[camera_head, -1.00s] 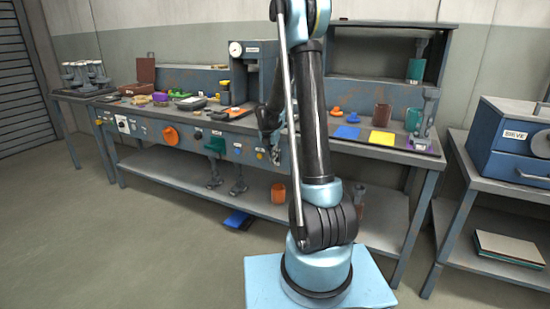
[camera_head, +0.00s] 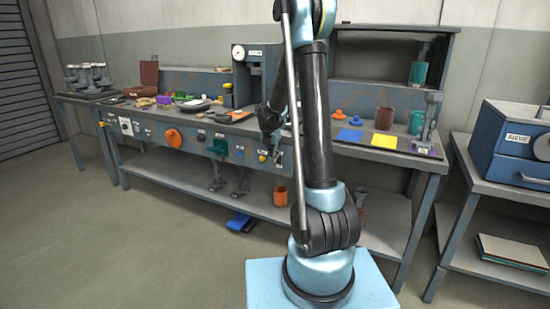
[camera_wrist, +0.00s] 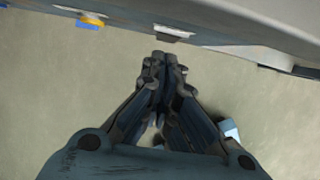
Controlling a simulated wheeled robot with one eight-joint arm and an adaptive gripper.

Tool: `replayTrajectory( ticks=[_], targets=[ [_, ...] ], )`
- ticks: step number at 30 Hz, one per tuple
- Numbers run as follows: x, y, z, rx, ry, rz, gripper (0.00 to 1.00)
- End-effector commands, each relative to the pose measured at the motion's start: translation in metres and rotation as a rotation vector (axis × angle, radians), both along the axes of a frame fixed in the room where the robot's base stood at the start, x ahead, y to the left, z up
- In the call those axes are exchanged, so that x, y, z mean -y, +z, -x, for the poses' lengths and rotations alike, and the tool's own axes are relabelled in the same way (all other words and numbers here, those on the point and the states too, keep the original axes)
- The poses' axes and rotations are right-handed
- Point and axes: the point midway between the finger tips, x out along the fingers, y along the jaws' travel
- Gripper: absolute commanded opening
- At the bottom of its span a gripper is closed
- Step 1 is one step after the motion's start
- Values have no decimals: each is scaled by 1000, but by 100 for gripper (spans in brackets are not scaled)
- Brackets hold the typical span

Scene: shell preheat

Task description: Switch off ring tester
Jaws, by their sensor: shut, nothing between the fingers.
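My gripper (camera_head: 273,153) is at the front panel of the long workbench (camera_head: 330,157), near its right end and partly behind my arm. In the wrist view my gripper (camera_wrist: 166,60) points down with its fingers together and empty. A yellow knob on a blue base (camera_wrist: 91,20) sticks out from the panel to the left of the fingertips; a yellow control (camera_head: 262,157) shows beside the gripper in the head view. A small dark grey part with a pale edge (camera_wrist: 172,33) is just beyond the fingertips, apparently apart from them. The labels are too small to read, so I cannot tell which control is the ring tester's.
The panel also carries an orange knob (camera_head: 173,138), a green part (camera_head: 218,147) and a white plate (camera_head: 126,126). A machine with a white dial (camera_head: 239,53) stands on the bench. A blue box labelled SIEVE (camera_head: 510,140) is at right. The floor in front is clear.

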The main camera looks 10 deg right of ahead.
Motion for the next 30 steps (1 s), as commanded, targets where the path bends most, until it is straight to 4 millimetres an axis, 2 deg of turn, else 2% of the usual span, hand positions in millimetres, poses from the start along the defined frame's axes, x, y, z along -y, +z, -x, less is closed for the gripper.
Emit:
replayTrajectory(
  ticks=[4, 15, 21, 30],
  targets=[
    [-14, 2, 16, -1, 0, -1, 0],
    [-15, 65, 21, -1, -3, -1, 0],
    [-17, 90, 24, -1, -4, -1, 0],
    [-18, 102, 25, -1, -4, -1, 0]
  ],
)
